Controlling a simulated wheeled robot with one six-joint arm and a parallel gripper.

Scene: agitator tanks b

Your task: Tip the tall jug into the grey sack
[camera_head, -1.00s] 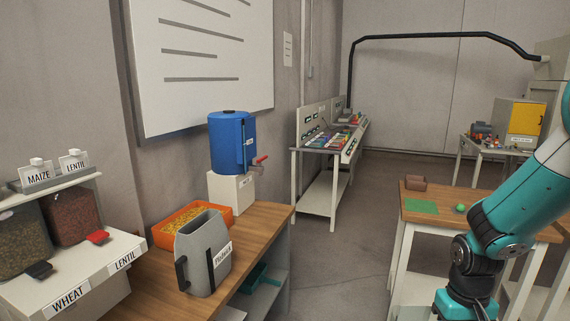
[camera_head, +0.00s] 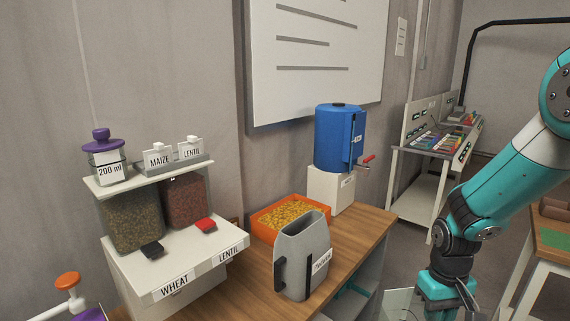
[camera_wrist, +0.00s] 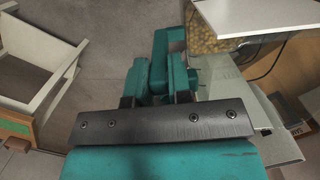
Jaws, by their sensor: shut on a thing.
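My gripper (camera_wrist: 160,85) is pointing down beside the counter, its tips below the head view's edge. In the wrist view its jaws are shut on a teal part that looks like a handle. A clear vessel (camera_head: 396,302), probably the tall jug, shows in part at the bottom of the head view, beside my gripper. Yellow grains (camera_wrist: 206,38) behind clear walls show beside the jaws in the wrist view; I cannot tell if they are in it. A grey open-topped container (camera_head: 303,257) with dark handles and a white label, probably the grey sack, stands upright on the counter.
The wooden counter (camera_head: 352,238) also holds an orange tray (camera_head: 262,229) of yellow grain, a blue tank (camera_head: 338,138) on a white block and grain bins (camera_head: 135,218). A white-legged table (camera_head: 552,262) stands at right. Floor lies between.

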